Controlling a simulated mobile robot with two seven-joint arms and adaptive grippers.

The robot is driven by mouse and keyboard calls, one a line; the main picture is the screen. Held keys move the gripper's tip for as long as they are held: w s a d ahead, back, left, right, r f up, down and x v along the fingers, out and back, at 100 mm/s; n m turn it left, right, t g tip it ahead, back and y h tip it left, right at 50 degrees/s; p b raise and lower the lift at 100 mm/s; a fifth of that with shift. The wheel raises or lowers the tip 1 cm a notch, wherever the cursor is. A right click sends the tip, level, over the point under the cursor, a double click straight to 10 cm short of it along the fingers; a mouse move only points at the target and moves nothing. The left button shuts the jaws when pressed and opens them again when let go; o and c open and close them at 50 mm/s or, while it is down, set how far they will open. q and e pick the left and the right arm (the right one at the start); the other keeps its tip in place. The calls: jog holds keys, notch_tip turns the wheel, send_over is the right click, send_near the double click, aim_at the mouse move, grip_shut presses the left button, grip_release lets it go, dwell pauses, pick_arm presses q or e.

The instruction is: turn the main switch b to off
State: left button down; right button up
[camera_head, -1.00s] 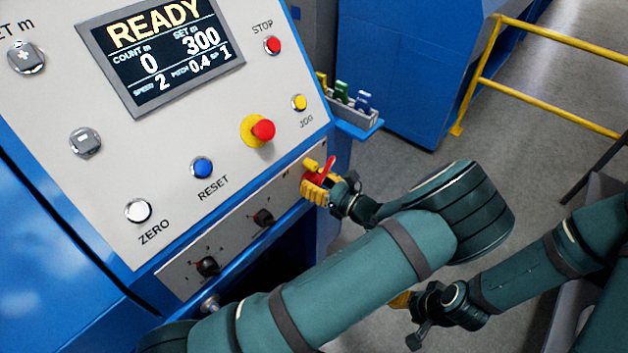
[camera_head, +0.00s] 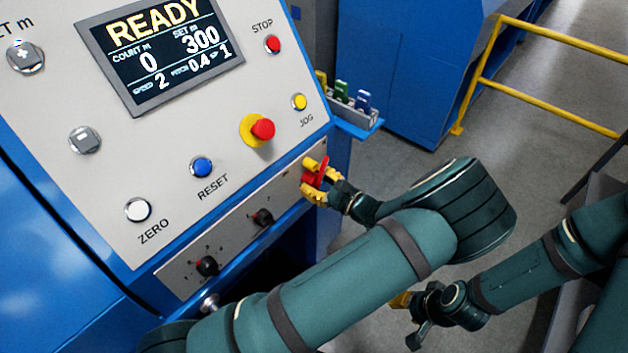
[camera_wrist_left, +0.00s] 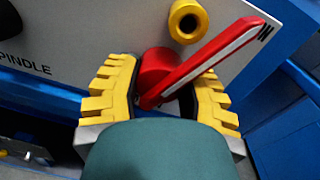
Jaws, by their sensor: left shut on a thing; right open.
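The red main switch (camera_head: 319,168) is on the lower right of the machine's front panel. In the left wrist view, its long red handle (camera_wrist_left: 213,58) with a pale stripe slants up to the right from a round red hub. My left gripper (camera_head: 319,187) has its yellow ribbed fingers on either side of the hub, shut on it. These fingers also fill the lower middle of the left wrist view (camera_wrist_left: 160,100). My right gripper (camera_head: 413,306) is open and empty, low and away from the panel. The off mark is not readable.
A yellow cylinder (camera_wrist_left: 187,20) sticks out just above the switch. A red-and-yellow emergency button (camera_head: 262,130) and two black knobs, one of them (camera_head: 263,217), are nearby. A small rack (camera_head: 352,110) juts out right of the panel. My left forearm crosses the foreground.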

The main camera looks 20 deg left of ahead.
pick_arm(q)
jog(key=shift+n, duration=1.2)
jog(key=shift+c, duration=2.1)
grip_release()
jog(key=v, duration=1.2)
jog(key=shift+r, duration=0.1)
